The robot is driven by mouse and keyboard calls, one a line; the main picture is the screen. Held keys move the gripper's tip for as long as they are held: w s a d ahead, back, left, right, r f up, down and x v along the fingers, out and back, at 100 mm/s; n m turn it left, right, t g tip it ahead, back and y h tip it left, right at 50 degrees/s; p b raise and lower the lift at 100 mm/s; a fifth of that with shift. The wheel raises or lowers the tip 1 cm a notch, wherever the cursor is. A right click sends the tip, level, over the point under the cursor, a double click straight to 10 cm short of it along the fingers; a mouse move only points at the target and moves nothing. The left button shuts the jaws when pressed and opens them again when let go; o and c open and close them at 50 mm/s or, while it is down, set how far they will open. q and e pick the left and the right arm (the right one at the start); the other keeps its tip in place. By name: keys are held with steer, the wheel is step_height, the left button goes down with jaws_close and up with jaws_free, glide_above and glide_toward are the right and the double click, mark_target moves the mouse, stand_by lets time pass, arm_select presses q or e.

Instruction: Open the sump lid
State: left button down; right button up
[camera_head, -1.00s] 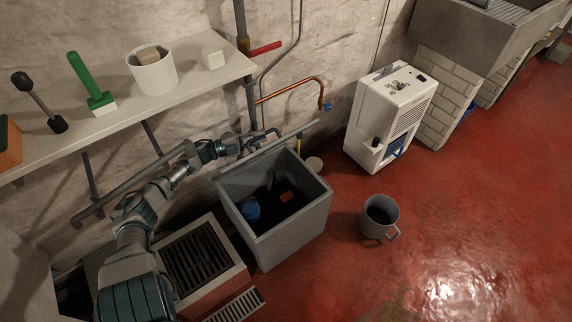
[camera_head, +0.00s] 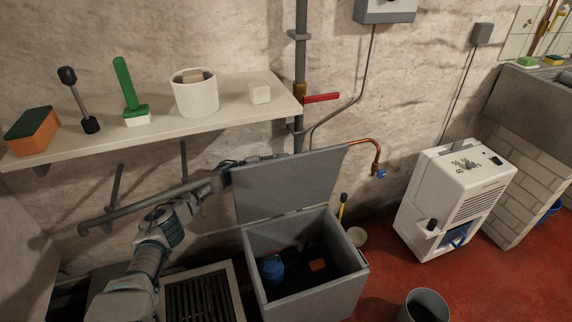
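The sump is a grey box (camera_head: 311,302) on the floor at the lower middle. Its flat grey lid (camera_head: 290,187) stands raised at the back, near the wall, so the inside shows. A blue object (camera_head: 271,270) and a small orange-red piece (camera_head: 318,265) are in the dark inside. My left arm comes in from the lower left. My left gripper (camera_head: 241,163) is at the lid's upper left corner, partly hidden behind it. I cannot tell whether its fingers are open or shut, or touch the lid. My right gripper is not in view.
A shelf (camera_head: 230,113) with a sponge, brush and white pot is above my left arm. A pipe (camera_head: 130,210) runs along the wall below it. A grated drain (camera_head: 203,300) is left of the sump. A white dehumidifier (camera_head: 455,200) and grey bucket (camera_head: 425,306) stand right.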

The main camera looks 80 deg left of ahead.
arm_select(q)
steer(key=shift+a, duration=0.15)
steer(key=c, duration=1.2)
jaws_free()
steer(key=shift+f, duration=0.1)
steer(key=shift+s, duration=0.1)
steer(key=v, duration=1.1)
steer(key=shift+s+a+f, duration=0.15)
steer(key=shift+s+f, duration=0.1)
steer(key=shift+s, duration=0.05)
